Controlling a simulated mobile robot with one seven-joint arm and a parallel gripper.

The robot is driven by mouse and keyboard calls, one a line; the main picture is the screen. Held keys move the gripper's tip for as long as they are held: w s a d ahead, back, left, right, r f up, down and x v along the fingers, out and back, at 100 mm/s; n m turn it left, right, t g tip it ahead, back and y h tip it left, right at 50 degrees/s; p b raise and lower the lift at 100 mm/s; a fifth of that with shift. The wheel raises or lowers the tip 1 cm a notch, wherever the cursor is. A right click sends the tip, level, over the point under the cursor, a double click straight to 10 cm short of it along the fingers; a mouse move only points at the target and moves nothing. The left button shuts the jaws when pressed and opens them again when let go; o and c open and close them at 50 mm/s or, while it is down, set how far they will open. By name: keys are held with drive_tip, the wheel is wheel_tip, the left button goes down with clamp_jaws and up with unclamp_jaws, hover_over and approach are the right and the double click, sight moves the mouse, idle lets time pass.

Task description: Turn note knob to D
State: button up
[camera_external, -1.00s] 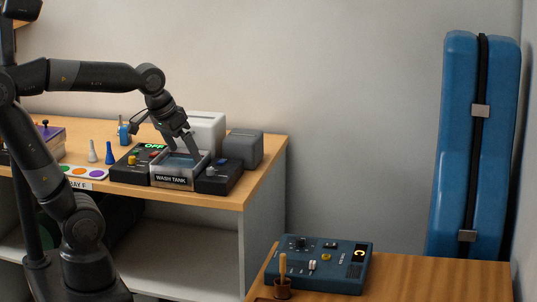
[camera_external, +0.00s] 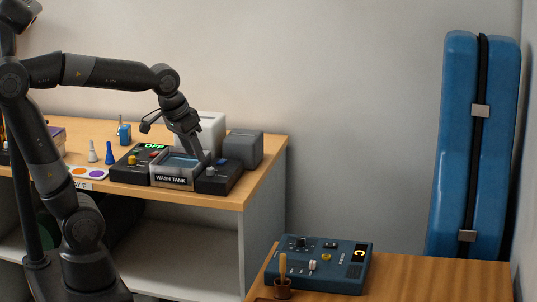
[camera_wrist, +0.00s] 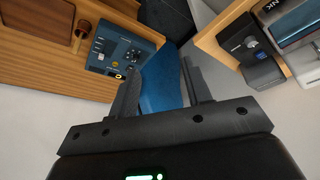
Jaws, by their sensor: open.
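The blue tuner-like box (camera_external: 338,272) lies on the low wooden table at the lower right, its small display (camera_external: 359,254) lit with an orange C. A black round knob (camera_external: 302,242) sits near its back left, with a pale knob and a yellow button nearer the front. I cannot read which knob is labelled for the note. In the wrist view the box (camera_wrist: 108,58) appears at the upper left, with the black knob (camera_wrist: 134,54) on it. My gripper (camera_wrist: 159,72) is open and empty, well away from the box. In the external view my gripper (camera_external: 200,152) overlaps the wash tank area.
A wooden cup (camera_external: 282,292) with a stick stands beside the box's front left. The wash tank (camera_external: 172,182) and other instruments sit on the left bench. A tall blue case (camera_external: 458,140) leans at the right wall. The low table's right part is clear.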

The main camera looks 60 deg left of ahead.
drive_tip(key=w+d+f+g, duration=0.1)
drive_tip(key=w+d, duration=0.2)
drive_tip(key=w, duration=0.5)
drive_tip(key=n+g, duration=0.3)
hover_over(300, 239)
wheel_tip(300, 239, down, 15)
wheel_tip(300, 239, down, 10)
drive_tip(key=shift+w+f, duration=0.1)
clamp_jaws()
